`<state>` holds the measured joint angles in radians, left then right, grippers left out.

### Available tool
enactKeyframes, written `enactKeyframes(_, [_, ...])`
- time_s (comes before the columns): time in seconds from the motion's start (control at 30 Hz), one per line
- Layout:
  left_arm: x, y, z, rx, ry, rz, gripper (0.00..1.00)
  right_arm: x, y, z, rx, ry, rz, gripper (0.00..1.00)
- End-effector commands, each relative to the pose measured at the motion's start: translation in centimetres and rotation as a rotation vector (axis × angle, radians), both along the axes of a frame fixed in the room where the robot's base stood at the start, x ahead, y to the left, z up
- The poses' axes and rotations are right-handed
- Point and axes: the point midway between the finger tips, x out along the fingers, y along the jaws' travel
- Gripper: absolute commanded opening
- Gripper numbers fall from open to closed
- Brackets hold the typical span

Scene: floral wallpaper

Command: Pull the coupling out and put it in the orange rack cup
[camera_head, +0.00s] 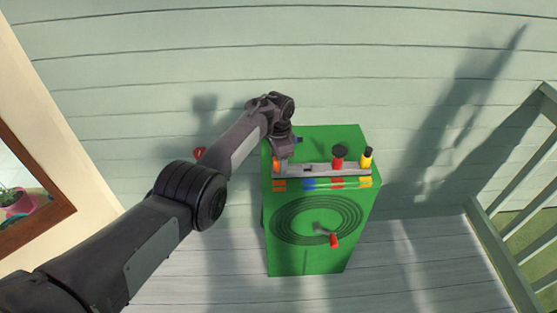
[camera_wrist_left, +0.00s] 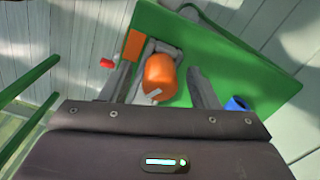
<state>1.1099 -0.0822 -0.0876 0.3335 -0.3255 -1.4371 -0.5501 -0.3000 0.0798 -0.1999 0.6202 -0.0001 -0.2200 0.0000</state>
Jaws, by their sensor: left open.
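The green box (camera_head: 317,235) carries a grey rack (camera_head: 322,169) on its top, with orange, blue, red and yellow marks below on the front. An orange rounded piece (camera_head: 276,158) stands at the rack's orange end. In the left wrist view this orange piece (camera_wrist_left: 161,76) is between the open fingers of my left gripper (camera_wrist_left: 160,71); I cannot tell whether they touch it. A red coupling-like end (camera_head: 334,240) sticks out from the box front, by a dark coil pattern. I cannot tell which piece is the coupling. My right gripper is not in view.
A red piece (camera_head: 339,163) and a yellow piece (camera_head: 366,159), both with black, stand on the rack. A blue piece (camera_head: 298,140) is on the box top behind the rack; it also shows in the wrist view (camera_wrist_left: 237,104). A railing (camera_head: 510,250) stands right.

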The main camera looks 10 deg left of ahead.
Motion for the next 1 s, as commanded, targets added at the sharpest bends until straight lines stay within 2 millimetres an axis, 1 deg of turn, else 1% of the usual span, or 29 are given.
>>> enactKeyframes(0.07, [0.0, 0.0, 0.3, 0.0, 0.0, 0.0, 0.55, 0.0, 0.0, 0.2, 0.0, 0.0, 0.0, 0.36])
enactKeyframes(0.17, [0.0, 0.0, 1.4, -0.002, -0.001, -0.002, 0.55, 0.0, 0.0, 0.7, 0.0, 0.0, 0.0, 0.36])
enactKeyframes(0.27, [0.0, 0.0, 3.2, -0.001, -0.003, -0.001, 0.55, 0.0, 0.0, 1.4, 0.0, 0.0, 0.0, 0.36])
enactKeyframes(0.4, [0.0, 0.0, 5.5, -0.001, -0.003, -0.001, 0.55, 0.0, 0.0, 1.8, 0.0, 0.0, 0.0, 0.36])
enactKeyframes(0.53, [0.0, 0.0, 7.0, -0.001, -0.002, 0.0, 0.55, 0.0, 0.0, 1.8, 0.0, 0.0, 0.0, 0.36])
enactKeyframes(0.7, [0.0, 0.0, 7.8, 0.0, 0.0, 0.0, 0.55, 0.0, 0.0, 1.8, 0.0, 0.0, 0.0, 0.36])
enactKeyframes(1.0, [0.0, 0.0, 7.8, 0.0, 0.0, 0.0, 0.55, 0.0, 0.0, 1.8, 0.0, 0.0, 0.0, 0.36])
